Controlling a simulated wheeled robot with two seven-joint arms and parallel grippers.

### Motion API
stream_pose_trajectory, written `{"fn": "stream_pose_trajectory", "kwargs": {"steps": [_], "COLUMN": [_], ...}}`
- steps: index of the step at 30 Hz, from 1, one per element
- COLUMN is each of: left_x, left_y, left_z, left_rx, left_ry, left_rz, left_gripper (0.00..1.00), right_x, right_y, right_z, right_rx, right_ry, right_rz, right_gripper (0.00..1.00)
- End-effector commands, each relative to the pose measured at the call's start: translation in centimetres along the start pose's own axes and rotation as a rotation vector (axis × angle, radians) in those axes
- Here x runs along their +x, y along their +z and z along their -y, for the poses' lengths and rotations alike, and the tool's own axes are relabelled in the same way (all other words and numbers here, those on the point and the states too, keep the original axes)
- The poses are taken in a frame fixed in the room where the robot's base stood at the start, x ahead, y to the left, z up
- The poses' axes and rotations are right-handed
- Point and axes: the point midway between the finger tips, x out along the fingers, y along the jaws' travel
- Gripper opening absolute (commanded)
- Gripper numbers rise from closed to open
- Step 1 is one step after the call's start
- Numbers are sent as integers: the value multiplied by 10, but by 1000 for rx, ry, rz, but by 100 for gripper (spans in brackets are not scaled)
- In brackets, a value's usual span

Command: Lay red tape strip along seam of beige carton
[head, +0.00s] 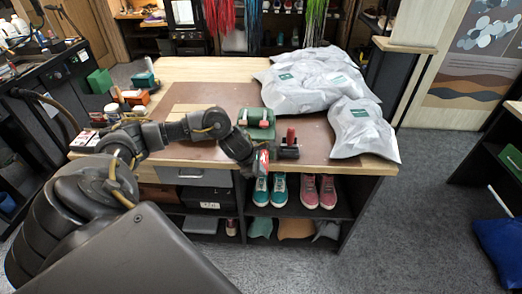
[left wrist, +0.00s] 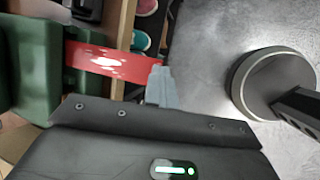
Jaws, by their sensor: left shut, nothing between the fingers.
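A red strip with white marks (left wrist: 105,62) runs from beside a green block (left wrist: 30,60) to the fingertips of my left gripper (left wrist: 160,88) in the left wrist view. Whether it touches the fingers is unclear. In the head view my left gripper (head: 262,168) is at the table's front edge, pointing down, shut with nothing between its fingers; a bit of red shows beside it. The green block (head: 257,123) sits just behind it on the mat. A light beige flat area (head: 195,106) behind may be the carton; its seam cannot be made out. My right gripper is out of view.
A red-topped dark tool (head: 289,148) stands right of my left gripper. White bags (head: 308,88) crowd the table's right side. Small boxes and bottles (head: 125,105) stand at the left. Teal shoes (head: 270,190) and pink shoes (head: 318,190) are on the shelf below.

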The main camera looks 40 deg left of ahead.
Motion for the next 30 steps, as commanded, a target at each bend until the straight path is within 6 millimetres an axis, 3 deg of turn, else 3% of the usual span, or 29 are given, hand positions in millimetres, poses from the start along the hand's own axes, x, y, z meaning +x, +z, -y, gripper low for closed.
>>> {"fn": "stream_pose_trajectory", "kwargs": {"steps": [14, 30], "left_x": [-2, -40], "left_y": [1, 16], "left_z": [2, -11], "left_rx": [0, 0], "left_ry": [0, 0], "left_rz": [0, 0], "left_gripper": [0, 0], "right_x": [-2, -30], "right_y": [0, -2], "right_z": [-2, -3], "right_rx": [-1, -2], "right_ry": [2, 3], "right_rz": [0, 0], "right_gripper": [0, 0]}}
